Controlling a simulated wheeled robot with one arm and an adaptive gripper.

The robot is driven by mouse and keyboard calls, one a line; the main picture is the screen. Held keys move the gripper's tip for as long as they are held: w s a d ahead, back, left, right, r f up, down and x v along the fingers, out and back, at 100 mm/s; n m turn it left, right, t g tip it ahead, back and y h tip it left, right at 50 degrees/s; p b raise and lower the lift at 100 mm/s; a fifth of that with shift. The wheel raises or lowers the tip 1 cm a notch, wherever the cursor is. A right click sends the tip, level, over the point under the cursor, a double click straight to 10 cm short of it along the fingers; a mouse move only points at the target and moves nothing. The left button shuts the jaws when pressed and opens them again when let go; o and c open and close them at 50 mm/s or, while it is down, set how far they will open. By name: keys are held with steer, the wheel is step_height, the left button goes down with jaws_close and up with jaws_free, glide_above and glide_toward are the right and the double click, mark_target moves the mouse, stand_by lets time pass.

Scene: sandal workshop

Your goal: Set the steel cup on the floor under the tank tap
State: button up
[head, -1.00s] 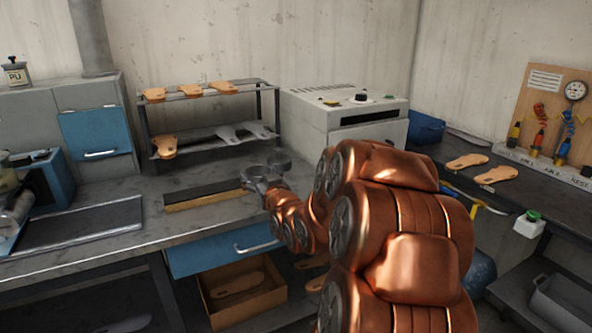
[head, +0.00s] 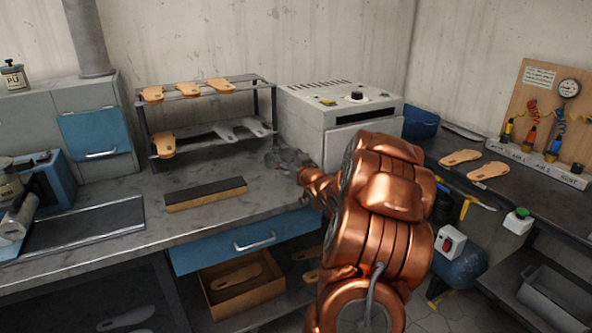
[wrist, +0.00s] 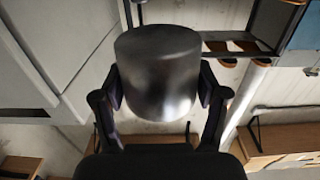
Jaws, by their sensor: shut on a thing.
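The steel cup (wrist: 157,75) fills the middle of the wrist view as a smooth dark grey metal cylinder. My gripper (wrist: 160,88) is shut on it, with one finger pressed to each side. In the head view my copper arm reaches over the bench toward the oven, and I cannot make out the cup there. A blue tank (head: 462,268) stands low at the right, partly hidden by my arm. Its tap cannot be made out.
The oven (head: 340,115) and the shoe-sole rack (head: 208,134) stand at the back of the bench. A grey bin (head: 552,305) sits low at right. A little floor shows near the tank.

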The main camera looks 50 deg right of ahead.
mark_target(295, 155)
steer(key=d, duration=0.3)
steer(key=shift+w+p, duration=0.25)
steer(key=shift+p, duration=0.1)
steer(key=shift+d+f, duration=0.2)
steer(key=shift+f, duration=0.05)
steer(key=shift+f+p, duration=0.85)
steer(key=shift+f, duration=2.1)
steer(key=shift+d+f, duration=0.15)
steer(key=shift+f, duration=0.15)
steer(key=shift+f, duration=0.15)
steer(key=o, duration=1.1)
steer(key=shift+o, duration=0.2)
